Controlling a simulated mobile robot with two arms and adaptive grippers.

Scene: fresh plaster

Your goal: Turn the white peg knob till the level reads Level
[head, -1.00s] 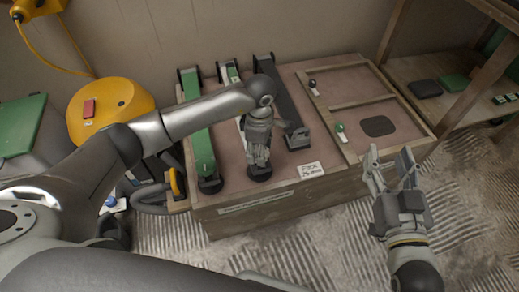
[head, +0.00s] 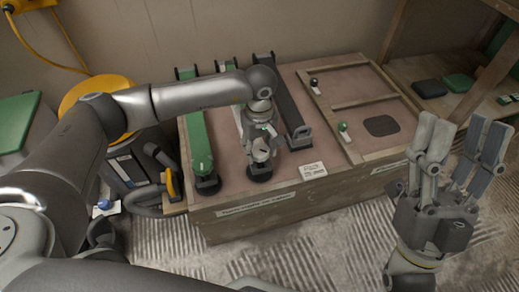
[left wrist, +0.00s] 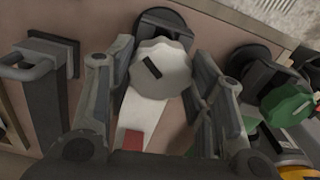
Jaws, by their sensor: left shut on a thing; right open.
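The white peg knob (left wrist: 165,68) has a dark slot mark and sits on a round dark base at the end of a white bar (left wrist: 143,115). A red patch (left wrist: 132,140) shows on that bar; no Level wording is readable. My left gripper (left wrist: 152,75) has its fingers on either side of the knob, shut on it. In the head view my left gripper (head: 258,150) comes down over the white knob, mostly hiding the white bar. My right gripper (head: 455,160) is open and empty, in front of the bench's right side.
The bench (head: 300,195) also carries a green bar (head: 198,140) with a green knob left of the white one, and a dark grey bar (head: 290,108) to the right. A divided frame (head: 355,102) with small knobbed pegs lies further right. A printed card (head: 313,170) lies near the front edge.

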